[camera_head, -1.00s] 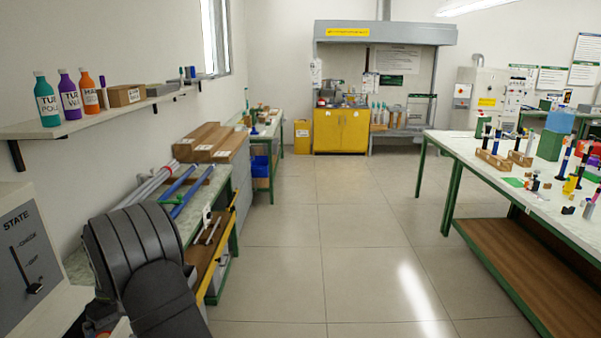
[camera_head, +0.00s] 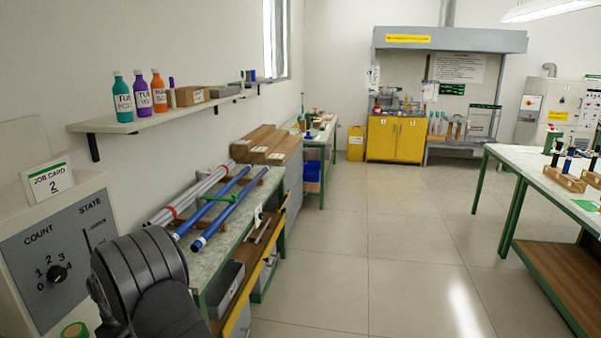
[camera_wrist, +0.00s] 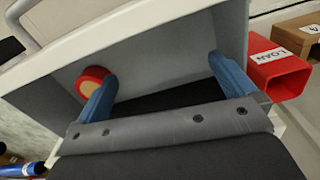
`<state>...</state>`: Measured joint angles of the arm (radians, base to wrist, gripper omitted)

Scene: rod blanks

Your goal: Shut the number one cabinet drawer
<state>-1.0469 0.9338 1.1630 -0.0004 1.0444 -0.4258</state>
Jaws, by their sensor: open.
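My gripper (camera_wrist: 158,75) shows in the wrist view with its two blue fingers wide apart and nothing between them. The fingers reach into or in front of a pale-rimmed, grey-walled box-like space (camera_wrist: 170,55); I cannot tell whether this is the number one cabinet drawer. A round red thing with a cream face (camera_wrist: 93,82) is by the left fingertip; contact is unclear. In the head view my dark arm covers the lower left, and the gripper is hidden. No drawer marked one can be read there.
A panel with a count dial (camera_head: 57,272) stands at left, with job card 2 (camera_head: 48,184) on top. Blue tubes (camera_head: 215,212) lie on the bench beyond. A red LOAN box (camera_wrist: 277,68) is right of my gripper. The middle floor (camera_head: 390,260) is clear.

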